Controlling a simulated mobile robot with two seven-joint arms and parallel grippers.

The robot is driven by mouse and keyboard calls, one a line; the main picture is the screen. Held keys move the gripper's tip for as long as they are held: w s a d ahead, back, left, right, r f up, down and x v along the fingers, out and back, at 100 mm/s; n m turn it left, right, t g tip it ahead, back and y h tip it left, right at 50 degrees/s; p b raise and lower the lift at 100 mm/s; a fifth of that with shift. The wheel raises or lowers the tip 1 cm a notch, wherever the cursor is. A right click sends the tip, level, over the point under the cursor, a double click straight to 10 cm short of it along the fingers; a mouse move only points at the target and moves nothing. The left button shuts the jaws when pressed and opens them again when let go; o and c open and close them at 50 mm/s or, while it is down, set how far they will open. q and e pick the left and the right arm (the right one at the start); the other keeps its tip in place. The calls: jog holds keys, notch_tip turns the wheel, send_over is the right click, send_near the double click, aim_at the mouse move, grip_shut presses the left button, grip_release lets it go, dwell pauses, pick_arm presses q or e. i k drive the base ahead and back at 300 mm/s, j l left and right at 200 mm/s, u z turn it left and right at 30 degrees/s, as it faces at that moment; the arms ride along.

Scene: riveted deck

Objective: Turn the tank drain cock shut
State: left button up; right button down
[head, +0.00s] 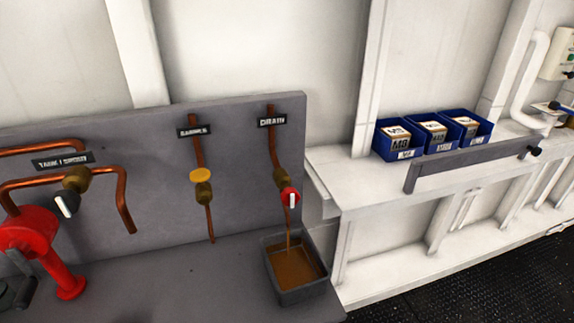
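The drain cock (283,195) is on the copper pipe under the DRAIN label (272,122), on the grey panel. It has a red knob with a white bar, and the bar stands upright, roughly in line with the pipe. A thin brown stream (288,238) runs from the pipe end below it into a dark grey square tray (272,268) that holds brown liquid. Neither of my grippers is in view.
Blue bins (399,154) stand on the white ledge at right, behind a grey bar (470,164).

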aim_at(289, 196)
jog(key=l+u, duration=0.2)
jog(key=l, duration=0.7)
jog(key=l+u, duration=0.25)
jog(key=l, duration=0.7)
jog(key=l+u, duration=0.2)
jog(key=l, duration=0.7)
